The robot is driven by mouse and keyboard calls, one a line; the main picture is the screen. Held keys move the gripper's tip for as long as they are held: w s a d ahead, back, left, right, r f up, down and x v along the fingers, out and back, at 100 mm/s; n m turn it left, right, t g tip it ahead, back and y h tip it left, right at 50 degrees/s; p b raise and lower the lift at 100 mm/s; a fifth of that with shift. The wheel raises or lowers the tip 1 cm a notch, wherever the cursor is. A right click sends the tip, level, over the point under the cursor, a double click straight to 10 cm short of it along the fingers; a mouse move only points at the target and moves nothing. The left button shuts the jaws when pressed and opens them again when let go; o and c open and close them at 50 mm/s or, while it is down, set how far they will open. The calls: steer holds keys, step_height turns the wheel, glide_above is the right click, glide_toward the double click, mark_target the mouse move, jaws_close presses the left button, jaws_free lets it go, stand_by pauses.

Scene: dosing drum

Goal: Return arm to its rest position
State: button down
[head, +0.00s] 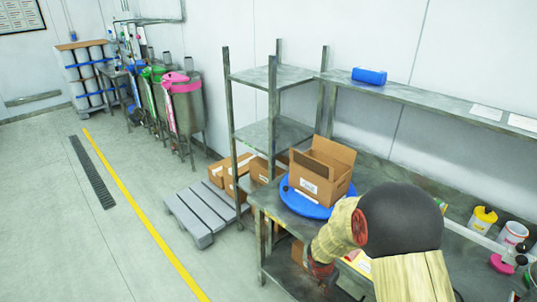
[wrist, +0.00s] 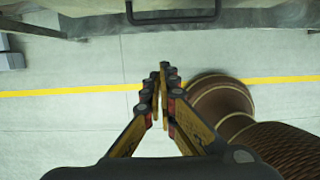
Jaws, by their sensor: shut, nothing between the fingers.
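My gripper (wrist: 160,92) shows in the wrist view with its two fingers together and nothing between them. It points at the grey floor, clear of any object. In the head view my arm covers the lower middle, in front of the metal table (head: 272,208). The fingertips are too hidden and small there to make out.
An open cardboard box (head: 318,172) sits on a blue round disc (head: 296,204) on the table, close to my arm. A yellow tub (head: 483,218) and a white tub (head: 513,234) stand at the right. A grey pallet (head: 200,212) lies left. The floor (head: 120,225) beyond is clear.

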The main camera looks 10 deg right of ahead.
steer(key=s+r+m+g, duration=0.2)
steer(key=s+r+m, duration=0.4)
steer(key=s+m, duration=0.5)
steer(key=s+a+r+m+t, duration=0.2)
steer(key=s+r+m, duration=0.1)
steer(key=r, duration=0.7)
steer(key=s+a+r+m+t+y, duration=0.1)
steer(key=s+r+m, duration=0.3)
steer(key=r, duration=0.5)
steer(key=s+a+r+m+t+y, duration=0.1)
steer(key=s+a+r+m+t, duration=0.2)
steer(key=r+m, duration=0.4)
step_height(320, 180, up, 4)
steer(key=shift+s+a+f, duration=0.15)
steer(key=shift+s+a, duration=0.4)
steer(key=shift+s, duration=0.15)
